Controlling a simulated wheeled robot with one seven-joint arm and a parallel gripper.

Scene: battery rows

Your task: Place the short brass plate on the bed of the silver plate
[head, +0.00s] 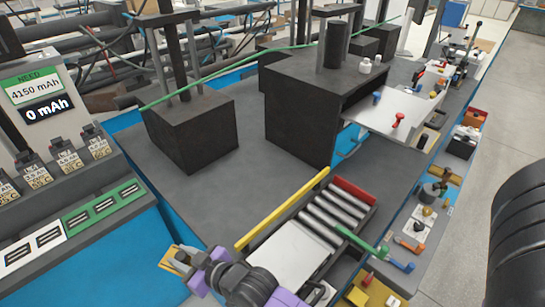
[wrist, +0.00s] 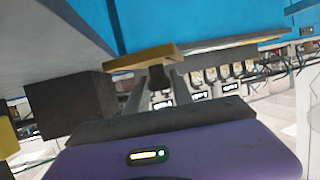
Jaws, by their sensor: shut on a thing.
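My gripper (head: 192,260) is at the bottom left of the head view, past the near edge of the dark bench. It is shut on a short brass plate (wrist: 152,58), which lies across the fingertips in the wrist view. The fingers also show in the wrist view (wrist: 160,78). In the head view only a bit of the brass plate (head: 173,262) shows beside the fingers. A flat pale silver plate (head: 288,252) lies to the right, next to metal rollers; my arm partly hides its near end. I cannot tell whether this is the task's silver plate.
A yellow rail (head: 285,208) borders the rollers (head: 335,212). A green bar (head: 362,243) lies across their right side. Dark block-shaped machines (head: 190,130) stand behind. A blue-fronted battery rack with a display (head: 47,108) is at left. The bench between is clear.

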